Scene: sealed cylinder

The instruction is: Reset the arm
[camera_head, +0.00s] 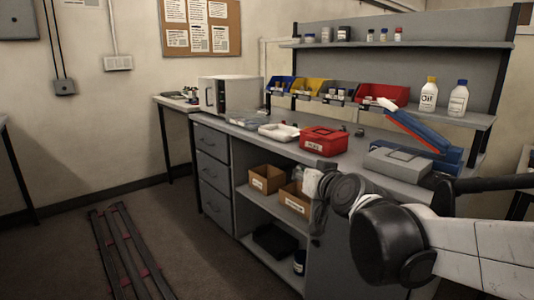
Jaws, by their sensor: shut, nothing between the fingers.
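My arm reaches in from the right edge, in front of the workbench. Its white link and dark joints run leftward to the front of the bench. My gripper (317,228) hangs at the arm's end, in front of the bench's open shelves. It is small and dark against the shelves, and its fingers look shut with nothing held. Part of the bench front is hidden behind the arm.
The grey workbench (262,139) carries a red box (325,141), a white tray (279,132) and a blue-and-grey device (414,145). A floor rail (125,252) lies at left; the floor between is clear.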

